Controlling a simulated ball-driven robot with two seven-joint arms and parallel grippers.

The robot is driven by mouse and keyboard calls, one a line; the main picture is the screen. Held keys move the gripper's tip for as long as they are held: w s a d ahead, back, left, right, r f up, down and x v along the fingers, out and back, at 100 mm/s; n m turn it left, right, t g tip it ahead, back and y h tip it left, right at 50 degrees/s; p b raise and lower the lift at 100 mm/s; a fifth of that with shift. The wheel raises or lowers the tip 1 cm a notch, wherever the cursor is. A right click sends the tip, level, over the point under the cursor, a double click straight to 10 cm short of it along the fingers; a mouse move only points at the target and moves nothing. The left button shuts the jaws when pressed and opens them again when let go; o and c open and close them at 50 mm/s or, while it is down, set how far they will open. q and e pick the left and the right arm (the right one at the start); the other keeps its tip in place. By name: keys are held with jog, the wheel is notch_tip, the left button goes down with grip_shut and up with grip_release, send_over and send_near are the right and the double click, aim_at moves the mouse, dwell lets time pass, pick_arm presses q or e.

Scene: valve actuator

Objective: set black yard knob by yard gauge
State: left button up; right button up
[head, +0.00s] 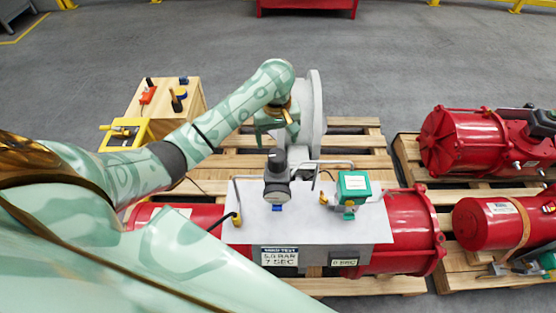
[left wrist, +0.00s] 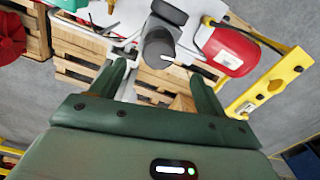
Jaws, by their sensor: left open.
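The black knob (head: 276,160) stands upright on top of a dark grey regulator body (head: 277,190) on the pale panel (head: 305,222). A gauge dial cannot be clearly made out or read. My left gripper (head: 283,122) is open and empty, above and beyond the knob, apart from it. In the left wrist view, the dark knob (left wrist: 160,42) shows past the fingertips, roughly between the two green fingers of the left gripper (left wrist: 160,72). My right gripper is not in view.
A sign (head: 280,256) reads 5.0 BAR, 7 SEC, beside a small display (head: 345,262). A green-topped box (head: 354,186) and bent metal tubes flank the knob. A red cylinder (head: 412,232) lies under the panel on a pallet (head: 350,145). A grey flanged wheel (head: 312,115) stands behind.

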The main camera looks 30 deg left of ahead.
aim_at(277, 154)
pick_arm(q)
jog(key=f+b, duration=0.4)
jog(key=f, duration=0.4)
jog(key=shift+w+f, duration=0.15)
jog(key=shift+w, duration=0.05)
jog(key=shift+f+b, duration=0.35)
jog(key=shift+f, duration=0.35)
jog(key=c, duration=1)
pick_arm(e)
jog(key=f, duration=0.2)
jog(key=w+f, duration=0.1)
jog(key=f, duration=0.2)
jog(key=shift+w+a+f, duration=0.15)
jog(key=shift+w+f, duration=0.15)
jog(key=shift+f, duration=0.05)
